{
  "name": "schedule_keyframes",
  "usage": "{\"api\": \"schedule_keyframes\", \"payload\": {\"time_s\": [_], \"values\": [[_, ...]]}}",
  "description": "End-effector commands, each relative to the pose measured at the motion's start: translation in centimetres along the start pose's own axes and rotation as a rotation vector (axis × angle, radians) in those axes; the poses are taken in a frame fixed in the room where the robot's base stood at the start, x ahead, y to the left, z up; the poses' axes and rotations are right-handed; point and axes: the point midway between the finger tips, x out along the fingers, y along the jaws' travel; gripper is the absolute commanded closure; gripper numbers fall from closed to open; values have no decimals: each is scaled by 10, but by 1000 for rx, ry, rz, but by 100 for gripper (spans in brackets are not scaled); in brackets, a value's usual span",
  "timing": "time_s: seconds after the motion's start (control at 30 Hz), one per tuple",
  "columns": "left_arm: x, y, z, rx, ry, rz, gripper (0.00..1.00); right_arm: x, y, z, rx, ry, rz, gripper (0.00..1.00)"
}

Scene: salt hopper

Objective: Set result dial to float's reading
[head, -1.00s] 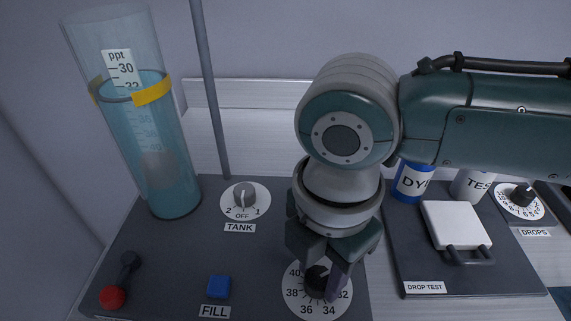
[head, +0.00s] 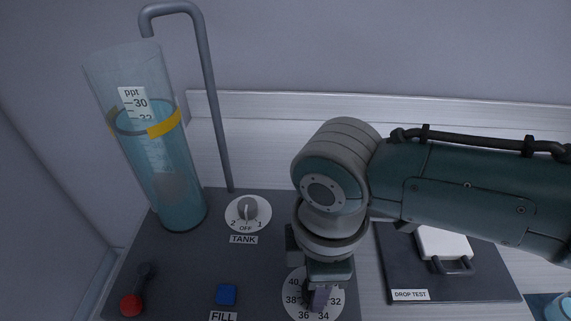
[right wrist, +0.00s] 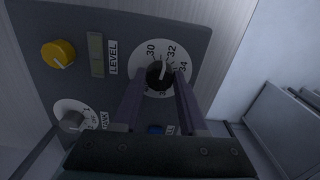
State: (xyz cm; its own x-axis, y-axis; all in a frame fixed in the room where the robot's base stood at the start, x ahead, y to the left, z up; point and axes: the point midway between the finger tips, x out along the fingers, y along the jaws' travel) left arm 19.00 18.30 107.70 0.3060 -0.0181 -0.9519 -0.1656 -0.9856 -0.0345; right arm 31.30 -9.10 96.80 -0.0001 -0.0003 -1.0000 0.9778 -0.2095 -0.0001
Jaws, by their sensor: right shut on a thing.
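The result dial (head: 333,291) is a white disc with numbers in the thirties and a black knob. In the right wrist view its disc (right wrist: 143,69) shows the knob's (right wrist: 160,73) white line between 30 and 32. My right gripper (head: 318,296) is shut on the knob, with its fingers (right wrist: 159,88) on either side. The clear tube (head: 170,160) holds blue water and a blurred grey float (head: 172,187). The float's white scale (head: 133,101) shows 30 above the water surface and 32 close to it. My left gripper is not in view.
A blue FILL button (head: 226,294) and a red-knobbed lever (head: 132,304) are on the panel. A yellow knob (right wrist: 57,54) sits near a LEVEL label in the right wrist view. The drop test board (head: 450,283) lies to the right.

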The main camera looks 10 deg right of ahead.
Motion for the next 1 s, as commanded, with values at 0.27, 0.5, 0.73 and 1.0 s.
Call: {"api": "schedule_keyframes", "payload": {"time_s": [0.27,0.5,0.73,1.0], "values": [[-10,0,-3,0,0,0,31,-2,-1,-1,137,1,-2,100],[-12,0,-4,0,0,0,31,-1,-1,-1,184,2,-2,100],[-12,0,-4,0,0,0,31,0,0,-1,189,2,-1,100],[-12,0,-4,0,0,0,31,0,0,-1,188,2,-1,48]]}}
